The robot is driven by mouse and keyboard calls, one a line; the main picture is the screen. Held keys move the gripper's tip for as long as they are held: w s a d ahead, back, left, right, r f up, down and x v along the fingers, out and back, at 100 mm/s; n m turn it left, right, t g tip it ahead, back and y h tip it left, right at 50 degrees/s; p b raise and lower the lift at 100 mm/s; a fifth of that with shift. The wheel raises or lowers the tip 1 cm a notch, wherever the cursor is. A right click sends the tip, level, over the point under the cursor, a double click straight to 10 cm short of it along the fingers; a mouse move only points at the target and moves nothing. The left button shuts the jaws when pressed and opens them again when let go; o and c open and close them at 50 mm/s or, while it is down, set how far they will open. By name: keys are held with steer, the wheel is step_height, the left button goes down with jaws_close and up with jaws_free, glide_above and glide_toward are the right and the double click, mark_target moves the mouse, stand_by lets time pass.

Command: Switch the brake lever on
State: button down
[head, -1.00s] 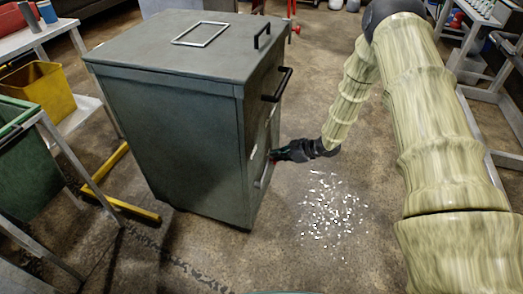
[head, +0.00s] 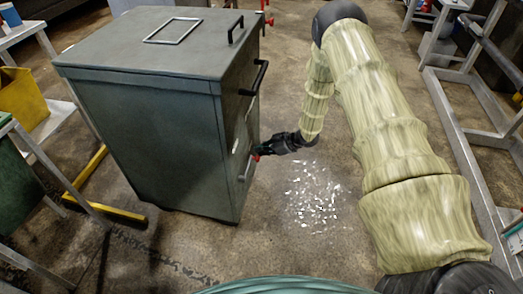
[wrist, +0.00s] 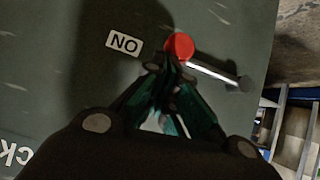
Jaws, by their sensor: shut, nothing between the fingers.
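The brake lever is a pale metal rod (wrist: 215,74) with a red round knob (wrist: 179,47), on the grey-green side panel of the waste compactor (head: 150,140). In the wrist view the rod runs from its pivot at the right to the knob at the left. A white label (wrist: 124,43), reading ON upside down, lies just left of the knob. My gripper (wrist: 172,68) is shut and empty, its tips right against or just short of the knob; I cannot tell if they touch. In the head view my gripper (head: 265,152) is at the compactor's right side, with a little red showing at its tip.
Black handles (head: 255,78) stick out of the compactor's side above my gripper. White scraps (head: 318,200) lie on the floor to the right. A metal frame (head: 470,150) stands at far right. A yellow bar (head: 105,200) and a yellow bin (head: 22,95) are at the left.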

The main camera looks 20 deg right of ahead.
steer(key=shift+r, duration=0.1)
stand_by(0.3)
steer(key=s+d+r+p, duration=0.3)
steer(key=s+d+r, duration=0.1)
steer(key=d+r, duration=0.4)
steer(key=shift+r, duration=0.8)
steer(key=shift+a, duration=0.1)
